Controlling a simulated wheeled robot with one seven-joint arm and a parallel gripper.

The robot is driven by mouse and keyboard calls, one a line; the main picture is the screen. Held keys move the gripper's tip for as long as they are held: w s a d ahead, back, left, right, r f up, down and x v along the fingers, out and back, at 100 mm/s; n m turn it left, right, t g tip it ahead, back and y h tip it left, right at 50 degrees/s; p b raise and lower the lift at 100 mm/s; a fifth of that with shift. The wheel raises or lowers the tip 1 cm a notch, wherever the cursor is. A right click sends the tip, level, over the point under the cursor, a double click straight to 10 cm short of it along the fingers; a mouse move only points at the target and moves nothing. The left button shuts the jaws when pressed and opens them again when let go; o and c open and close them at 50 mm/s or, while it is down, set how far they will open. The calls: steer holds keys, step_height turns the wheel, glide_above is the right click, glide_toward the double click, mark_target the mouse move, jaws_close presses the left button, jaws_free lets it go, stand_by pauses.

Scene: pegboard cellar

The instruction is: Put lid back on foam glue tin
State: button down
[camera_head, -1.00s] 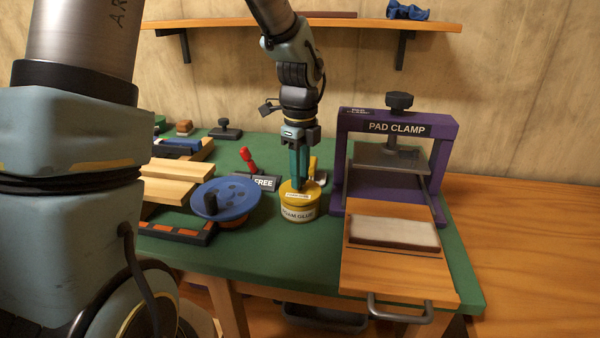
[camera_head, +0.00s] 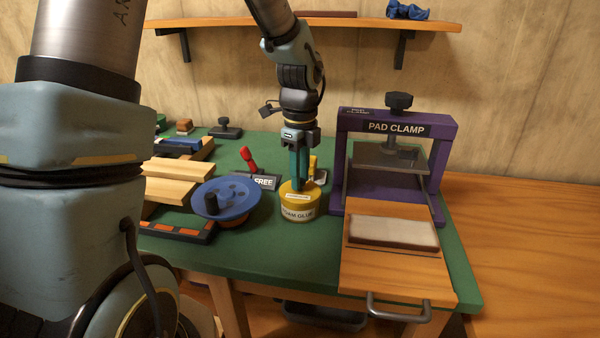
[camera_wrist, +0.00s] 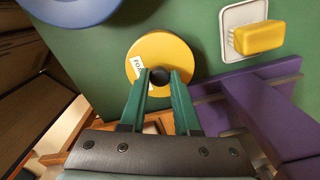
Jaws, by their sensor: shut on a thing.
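The foam glue tin (camera_head: 298,214) stands upright on the green bench top, with its label facing the front. The yellow lid (camera_head: 291,189) sits at the top of the tin and looks level. In the wrist view the round yellow lid (camera_wrist: 176,50) covers the tin from above, with a dark knob (camera_wrist: 159,76) near its middle. My gripper (camera_head: 301,186) points down over the tin, its green fingers shut on the lid's knob. It also shows in the wrist view (camera_wrist: 159,78). Whether the lid is fully seated cannot be told.
A blue disc (camera_head: 232,198) lies left of the tin. A purple pad clamp (camera_head: 338,165) stands close on the right with a wooden board (camera_head: 395,273) in front.

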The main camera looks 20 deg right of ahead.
stand_by(0.4)
steer(key=shift+c, duration=0.4)
jaws_free()
steer(key=shift+r, duration=0.1)
steer(key=shift+r+p, duration=3.45)
steer(key=shift+p, duration=0.1)
jaws_close()
